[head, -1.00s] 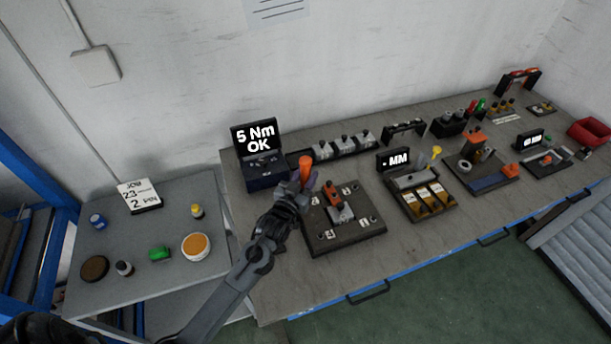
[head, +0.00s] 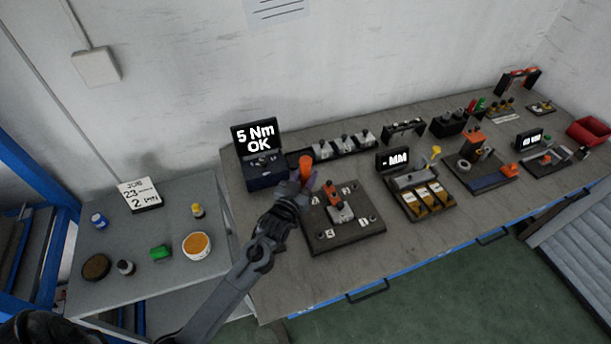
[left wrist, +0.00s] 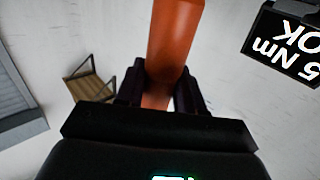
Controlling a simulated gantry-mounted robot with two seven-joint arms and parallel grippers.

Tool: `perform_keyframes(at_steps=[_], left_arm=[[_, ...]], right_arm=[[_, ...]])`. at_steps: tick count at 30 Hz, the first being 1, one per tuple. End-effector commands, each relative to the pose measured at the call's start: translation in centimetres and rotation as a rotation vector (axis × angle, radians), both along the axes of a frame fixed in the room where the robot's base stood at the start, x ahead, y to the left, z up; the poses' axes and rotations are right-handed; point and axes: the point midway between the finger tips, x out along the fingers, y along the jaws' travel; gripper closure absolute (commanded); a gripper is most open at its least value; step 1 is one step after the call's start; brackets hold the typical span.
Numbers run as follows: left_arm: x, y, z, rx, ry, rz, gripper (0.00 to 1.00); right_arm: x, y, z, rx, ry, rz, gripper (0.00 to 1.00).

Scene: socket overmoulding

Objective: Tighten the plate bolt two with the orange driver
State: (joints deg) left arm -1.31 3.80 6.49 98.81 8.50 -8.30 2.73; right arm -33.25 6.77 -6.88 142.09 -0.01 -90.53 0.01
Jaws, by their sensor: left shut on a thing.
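The orange driver (head: 306,167) is upright in my left gripper (head: 303,187). The gripper is shut on it, and the driver's orange body (left wrist: 171,50) shows between the two dark fingers in the left wrist view. The dark bolt plate (head: 345,240) lies on the bench just right of the gripper, with number labels near its corners and an orange and grey part (head: 338,208) at its middle. The driver is over or beside the plate's far left corner; its tip and that corner's bolt are hidden by the gripper. My right gripper is not in view.
A torque display (head: 257,138) reading "5 Nm OK" stands behind the gripper, close by. A tray with yellow-marked slots (head: 427,199) is right of the plate. A grey side table (head: 155,280) with small pots is at left. The bench front is mostly clear.

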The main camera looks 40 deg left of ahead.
Motion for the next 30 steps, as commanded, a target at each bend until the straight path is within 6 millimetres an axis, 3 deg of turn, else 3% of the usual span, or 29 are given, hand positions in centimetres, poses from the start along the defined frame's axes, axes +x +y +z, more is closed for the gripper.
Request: perform_keyframes(at_steps=[30], left_arm=[[0.03, 0.01, -0.50, 0.001, -0.003, 0.000, 1.00]], right_arm=[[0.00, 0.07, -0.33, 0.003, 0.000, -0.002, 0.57]])
